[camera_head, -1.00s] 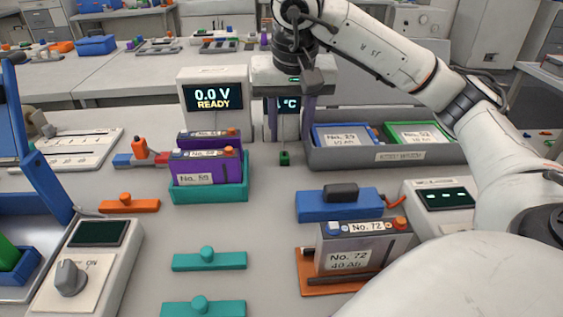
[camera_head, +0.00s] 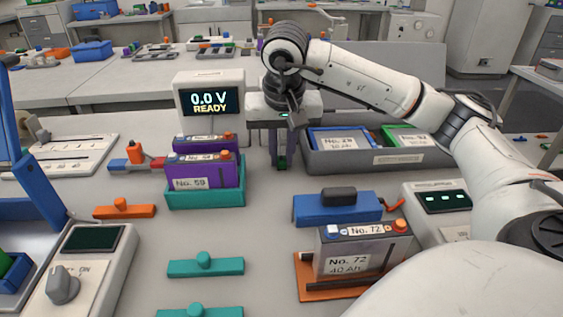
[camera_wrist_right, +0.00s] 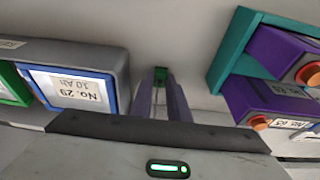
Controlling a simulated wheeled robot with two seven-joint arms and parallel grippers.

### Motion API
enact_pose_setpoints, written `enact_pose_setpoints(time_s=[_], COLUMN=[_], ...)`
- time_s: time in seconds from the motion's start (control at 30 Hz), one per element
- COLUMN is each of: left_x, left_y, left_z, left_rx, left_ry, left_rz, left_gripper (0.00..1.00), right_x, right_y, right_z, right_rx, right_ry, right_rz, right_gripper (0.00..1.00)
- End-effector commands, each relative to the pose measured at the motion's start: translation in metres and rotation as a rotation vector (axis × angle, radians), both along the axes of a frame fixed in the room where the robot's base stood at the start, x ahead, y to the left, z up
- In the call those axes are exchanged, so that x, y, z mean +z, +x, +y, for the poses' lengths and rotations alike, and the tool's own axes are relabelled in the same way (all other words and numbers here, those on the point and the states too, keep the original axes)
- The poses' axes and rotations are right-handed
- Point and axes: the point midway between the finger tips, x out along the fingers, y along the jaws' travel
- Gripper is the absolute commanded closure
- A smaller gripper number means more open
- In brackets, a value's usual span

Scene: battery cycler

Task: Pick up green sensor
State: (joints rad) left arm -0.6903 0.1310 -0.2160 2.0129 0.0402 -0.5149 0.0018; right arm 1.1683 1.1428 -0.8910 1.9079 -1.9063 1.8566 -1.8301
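The green sensor (camera_head: 281,163) is a small dark green block standing on the grey bench, in front of the low grey bin. It also shows at the far end of the fingers in the right wrist view (camera_wrist_right: 161,74). My right gripper (camera_head: 281,158) points down over it, with its two purple-grey fingers close together on either side. The fingers appear shut on the sensor, which seems to fill the narrow gap between the tips. The fingers hide part of it. My left gripper is in neither view.
A teal tray (camera_head: 205,198) with purple batteries stands left of the sensor. The grey bin (camera_head: 400,160) with blue-framed and green-framed batteries is close on the right. A voltage display (camera_head: 209,101) stands behind. A blue block (camera_head: 337,207) lies nearer; bench between is clear.

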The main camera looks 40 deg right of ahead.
Motion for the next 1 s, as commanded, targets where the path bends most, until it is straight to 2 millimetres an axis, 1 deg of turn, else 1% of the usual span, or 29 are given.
enact_pose_setpoints(time_s=[0.03,0.07,0.3,0.4,0.47,0.57,0.7,0.8,0.83,0.9,1.0], left_x=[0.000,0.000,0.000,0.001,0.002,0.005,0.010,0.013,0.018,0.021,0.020], left_y=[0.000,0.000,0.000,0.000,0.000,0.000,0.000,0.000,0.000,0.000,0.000], left_z=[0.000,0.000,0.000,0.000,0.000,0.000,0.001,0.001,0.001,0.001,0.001], left_rx=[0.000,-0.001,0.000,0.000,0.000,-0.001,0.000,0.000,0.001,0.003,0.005], left_ry=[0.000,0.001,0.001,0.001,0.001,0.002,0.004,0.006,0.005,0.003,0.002], left_rz=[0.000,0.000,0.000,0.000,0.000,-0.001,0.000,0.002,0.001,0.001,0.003], left_gripper=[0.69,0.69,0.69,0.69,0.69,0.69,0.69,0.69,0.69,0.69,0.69], right_x=[0.000,0.000,0.001,0.006,0.014,0.033,0.064,0.082,0.088,0.096,0.101], right_y=[0.000,0.000,0.000,0.000,0.001,0.001,0.001,0.001,0.000,0.000,0.000], right_z=[0.000,0.000,0.000,0.000,0.000,0.000,0.000,0.000,0.000,0.000,0.000], right_rx=[0.000,0.000,-0.001,-0.001,-0.001,-0.001,-0.002,0.000,-0.001,-0.001,-0.002], right_ry=[-0.001,-0.001,-0.001,0.000,0.001,0.000,0.002,0.000,0.000,-0.001,0.000], right_rz=[0.001,0.001,0.000,-0.001,-0.003,-0.005,-0.005,-0.004,-0.002,-0.002,-0.001], right_gripper=[0.96,1.00,1.00,1.00,1.00,1.00,1.00,1.00,1.00,1.00,1.00])
